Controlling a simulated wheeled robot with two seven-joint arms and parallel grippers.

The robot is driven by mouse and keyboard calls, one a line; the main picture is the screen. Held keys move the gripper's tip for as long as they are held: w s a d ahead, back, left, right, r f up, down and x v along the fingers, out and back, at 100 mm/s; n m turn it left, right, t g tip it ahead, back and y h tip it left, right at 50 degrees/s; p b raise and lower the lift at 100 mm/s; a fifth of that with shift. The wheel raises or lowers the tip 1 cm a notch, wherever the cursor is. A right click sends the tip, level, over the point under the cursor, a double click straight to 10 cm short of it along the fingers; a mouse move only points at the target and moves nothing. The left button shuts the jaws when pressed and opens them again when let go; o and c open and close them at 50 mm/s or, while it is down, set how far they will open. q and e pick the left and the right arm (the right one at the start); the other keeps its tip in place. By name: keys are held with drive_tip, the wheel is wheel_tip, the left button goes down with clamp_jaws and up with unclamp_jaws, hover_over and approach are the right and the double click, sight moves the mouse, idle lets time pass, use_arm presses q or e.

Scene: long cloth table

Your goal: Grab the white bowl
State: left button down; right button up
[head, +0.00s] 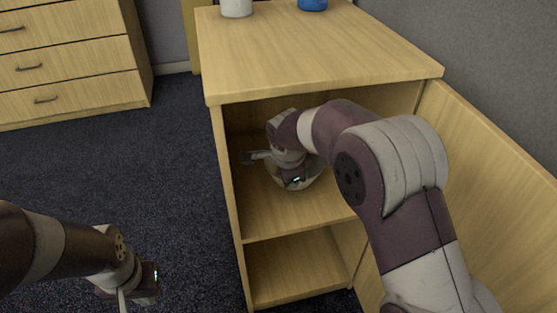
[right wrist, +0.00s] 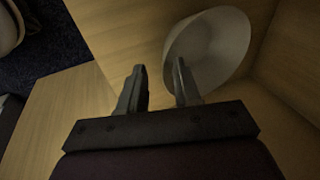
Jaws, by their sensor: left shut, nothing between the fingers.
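The white bowl (head: 315,172) sits on the upper shelf of the open cabinet, partly hidden behind my right wrist in the head view. In the right wrist view the bowl (right wrist: 222,42) looks tilted in the picture, with its near rim close to the fingers. My right gripper (right wrist: 160,75) is open. One finger overlaps the bowl and the other is outside its rim, so the rim edge appears between them; contact cannot be told. My left gripper (head: 122,300) is shut and empty, low at the left over the floor, away from the bowl.
The wooden cabinet (head: 320,60) has its door (head: 500,170) open on the right, beside my right arm. A white item (head: 236,8) and a blue item (head: 312,4) stand on top. The lower shelf (head: 295,270) looks empty. A drawer unit (head: 70,60) stands back left; dark carpet (head: 150,170) is clear.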

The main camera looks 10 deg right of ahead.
drive_tip(key=w+f+m+b, duration=0.1)
drive_tip(key=f, duration=0.1)
drive_tip(key=w+d+f+m+b, duration=0.1)
drive_tip(key=m, duration=0.1)
drive_tip(key=w+f+m+b, duration=0.1)
drive_tip(key=f+b, duration=0.1)
drive_tip(key=shift+d+f+m, duration=0.3)
drive_tip(key=shift+m, duration=0.1)
drive_tip(key=shift+w+f, duration=0.2)
drive_tip(key=shift+f, duration=0.15)
drive_tip(key=shift+r, duration=0.2)
clamp_jaws()
